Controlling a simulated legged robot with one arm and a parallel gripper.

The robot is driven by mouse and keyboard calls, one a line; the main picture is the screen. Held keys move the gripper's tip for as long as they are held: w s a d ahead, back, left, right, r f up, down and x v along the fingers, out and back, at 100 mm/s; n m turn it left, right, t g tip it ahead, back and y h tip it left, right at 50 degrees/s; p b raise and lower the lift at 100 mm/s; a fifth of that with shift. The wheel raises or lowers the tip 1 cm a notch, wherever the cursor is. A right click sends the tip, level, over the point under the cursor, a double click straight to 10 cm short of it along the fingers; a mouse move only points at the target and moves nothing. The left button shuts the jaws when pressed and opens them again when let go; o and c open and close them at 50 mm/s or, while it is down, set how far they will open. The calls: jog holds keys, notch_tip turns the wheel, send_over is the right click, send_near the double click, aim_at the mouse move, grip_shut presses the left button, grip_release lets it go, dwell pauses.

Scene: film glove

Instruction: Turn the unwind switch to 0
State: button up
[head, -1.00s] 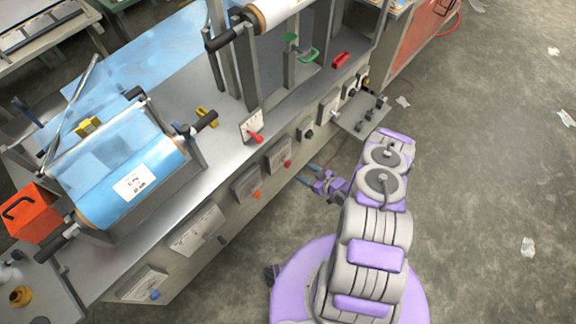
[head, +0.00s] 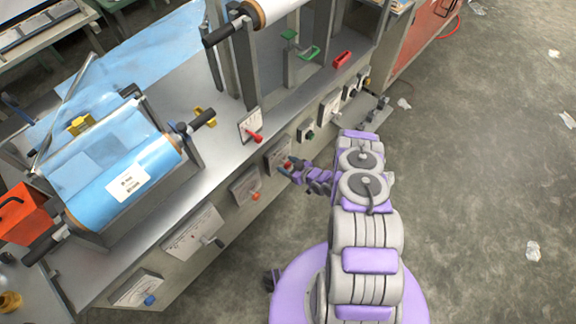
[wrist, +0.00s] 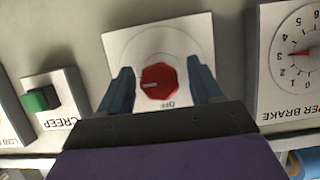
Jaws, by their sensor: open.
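A red faceted knob (wrist: 160,84) sits on a white plate (wrist: 190,35) in the wrist view. The plate carries the word "OFF" near the knob; no "unwind" label is readable. My gripper (wrist: 160,74) is open, with one blue-grey finger on each side of the knob. Gaps show between the fingers and the knob; contact cannot be told. In the head view my gripper (head: 288,169) is at the bench's front panel, in front of the red knob's plate (head: 274,158) and partly covering it.
In the wrist view a green "CREEP" button (wrist: 38,99) is at left and a brake dial (wrist: 291,53) at right. The floor at right is mostly clear.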

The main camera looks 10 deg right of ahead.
jog(key=shift+c, duration=0.5)
jog(key=c, duration=0.9)
jog(key=shift+r+p, duration=0.1)
jog(key=shift+p, duration=0.4)
jog(key=shift+n+p, duration=0.3)
jog(key=shift+n, duration=0.1)
jog(key=shift+a+n+t+h+p, duration=0.1)
jog(key=shift+n+t+h+p, duration=0.2)
jog(key=shift+n+t+h, duration=0.15)
jog(key=n, duration=0.1)
jog(key=n+t+h+b, duration=0.1)
jog(key=shift+s+f+n, duration=0.1)
jog(key=shift+f+n, duration=0.1)
jog(key=shift+n, duration=0.15)
jog(key=shift+n+t+h+b, duration=0.45)
jog(key=shift+n+t+b, duration=0.15)
jog(key=shift+n, duration=0.2)
